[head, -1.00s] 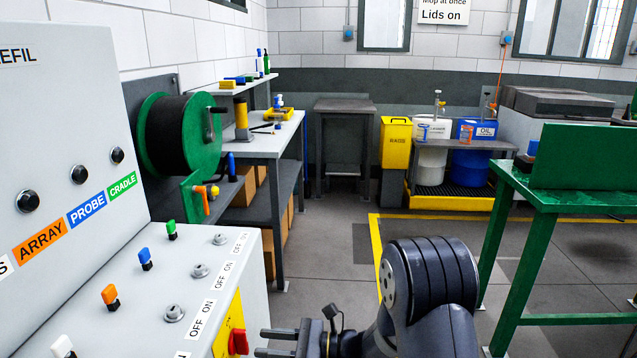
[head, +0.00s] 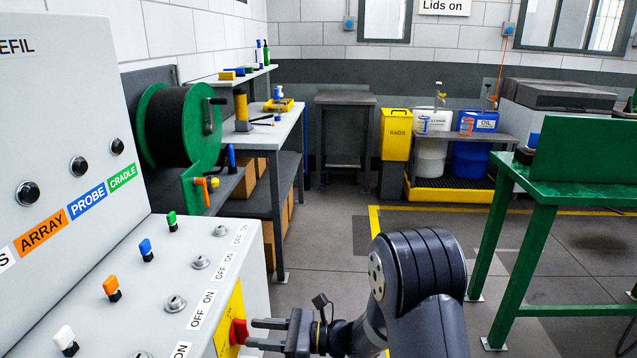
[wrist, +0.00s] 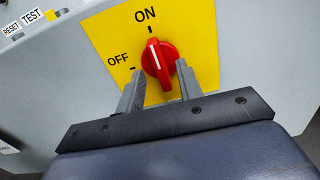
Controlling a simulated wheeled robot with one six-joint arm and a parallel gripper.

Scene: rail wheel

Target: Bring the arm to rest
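My gripper (head: 251,334) is at the lower middle of the head view, its fingers pointing left at the red rotary knob (head: 239,332) on the yellow plate (head: 229,310) of the grey control cabinet. In the wrist view my gripper (wrist: 160,83) is open. Its two fingers stand apart, one on either side of the lower part of the red knob (wrist: 158,60). Gaps show between knob and fingers; whether either touches cannot be told. The knob's white line points up towards ON on the yellow plate (wrist: 108,50).
The grey cabinet (head: 60,130) with coloured toggle switches fills the left. A green reel (head: 205,130) and a workbench (head: 270,137) stand behind it. A green table (head: 540,195) is at the right. Open floor (head: 330,240) lies between.

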